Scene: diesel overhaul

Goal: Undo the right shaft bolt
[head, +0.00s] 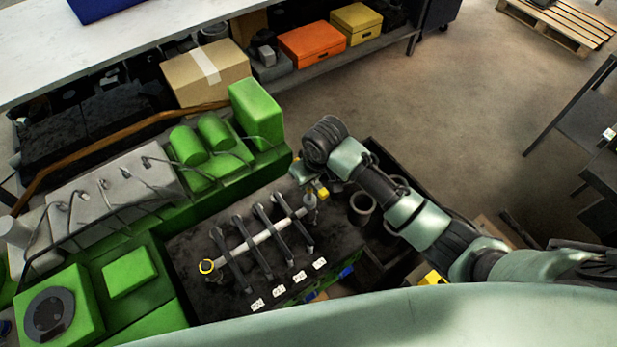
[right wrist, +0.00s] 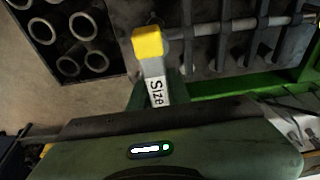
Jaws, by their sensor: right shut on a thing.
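The rocker shaft (head: 262,238) is a pale bar running through several dark arms on the black top of the green engine. It also shows in the right wrist view (right wrist: 245,25). The right shaft bolt (head: 311,201) is a small grey upright piece at the shaft's right end. My right gripper (head: 316,191) is over that end, pointing down, its yellow-tipped fingers shut on the bolt. In the right wrist view a yellow fingertip (right wrist: 148,42) covers most of the bolt. My left gripper is out of view.
Several white labels (head: 278,290) lie along the engine's near edge. A dark crate with grey cylinder liners (head: 362,203) stands right of the engine; the liners also show in the right wrist view (right wrist: 83,27). Green covers (head: 256,112) rise behind. Open floor (head: 455,140) lies beyond.

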